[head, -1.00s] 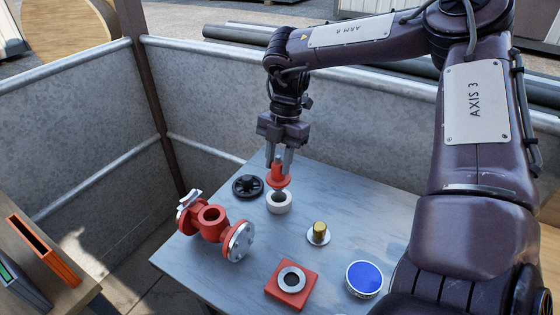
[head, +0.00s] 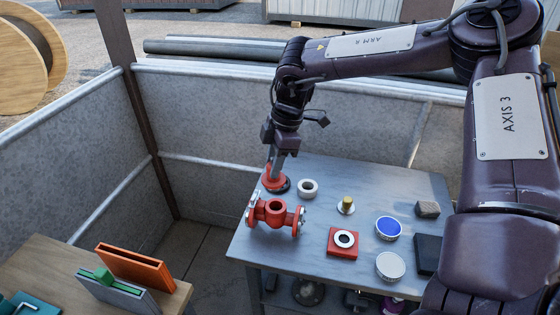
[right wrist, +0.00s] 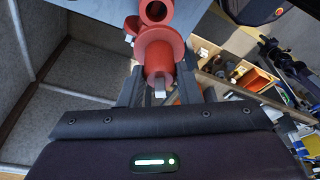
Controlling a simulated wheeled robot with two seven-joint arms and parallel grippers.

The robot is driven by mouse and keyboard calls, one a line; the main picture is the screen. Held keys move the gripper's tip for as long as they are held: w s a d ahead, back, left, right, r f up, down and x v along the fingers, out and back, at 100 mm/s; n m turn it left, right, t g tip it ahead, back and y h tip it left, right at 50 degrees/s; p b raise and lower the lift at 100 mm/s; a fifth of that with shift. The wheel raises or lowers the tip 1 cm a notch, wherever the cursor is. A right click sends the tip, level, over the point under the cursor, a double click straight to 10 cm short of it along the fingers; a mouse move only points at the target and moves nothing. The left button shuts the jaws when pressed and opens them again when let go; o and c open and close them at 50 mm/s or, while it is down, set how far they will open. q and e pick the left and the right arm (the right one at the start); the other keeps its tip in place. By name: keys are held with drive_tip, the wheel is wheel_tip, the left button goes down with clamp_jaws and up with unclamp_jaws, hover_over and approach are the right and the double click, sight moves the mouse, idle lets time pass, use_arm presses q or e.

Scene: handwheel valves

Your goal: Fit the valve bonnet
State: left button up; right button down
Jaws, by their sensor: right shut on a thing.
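The red valve bonnet (head: 272,184), a flanged piece with a narrower neck, is held in my right gripper (head: 275,168), which is shut on it. In the right wrist view the bonnet (right wrist: 160,52) sits between the two fingers, its round flange pointing away from the palm. The red valve body (head: 276,216) lies on the table just in front of the bonnet, with its round opening facing up and flanges at its sides. Part of the body (right wrist: 154,12) shows beyond the bonnet in the right wrist view. The bonnet appears apart from the body. My left gripper is out of view.
A black handwheel (head: 285,187) is partly hidden behind the bonnet. A white ring (head: 308,188), a brass-topped part (head: 346,206), a red block with a ring (head: 343,243) and a blue-topped tin (head: 388,228) stand to the right. Grey panels (head: 210,115) enclose the table's far side.

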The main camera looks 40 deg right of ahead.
sight(281, 176)
drive_tip(key=shift+d+f, duration=0.2)
drive_tip(key=shift+d, duration=0.35)
drive_tip(key=shift+w, duration=0.1)
drive_tip(key=shift+a, duration=0.15)
drive_tip(key=shift+a+b, duration=0.15)
drive_tip(key=shift+b, duration=0.35)
drive_tip(key=b+x, duration=0.2)
drive_tip(key=d+b+x, duration=0.1)
drive_tip(key=b+x, duration=0.2)
drive_tip(key=shift+s+d+f, duration=0.15)
drive_tip(key=shift+s+f, duration=0.1)
drive_tip(key=shift+f, duration=0.15)
drive_tip(key=shift+d+b+x, duration=0.2)
drive_tip(key=shift+b+x, duration=0.7)
drive_tip(key=shift+d+b+x, duration=0.2)
drive_tip(key=shift+b+x, duration=0.65)
drive_tip(key=c, duration=1)
unclamp_jaws()
drive_tip(key=shift+s, duration=0.2)
drive_tip(key=shift+o, duration=0.2)
drive_tip(key=shift+f, duration=0.1)
drive_tip(key=shift+b+v, duration=0.4)
drive_tip(key=shift+v, duration=3.5)
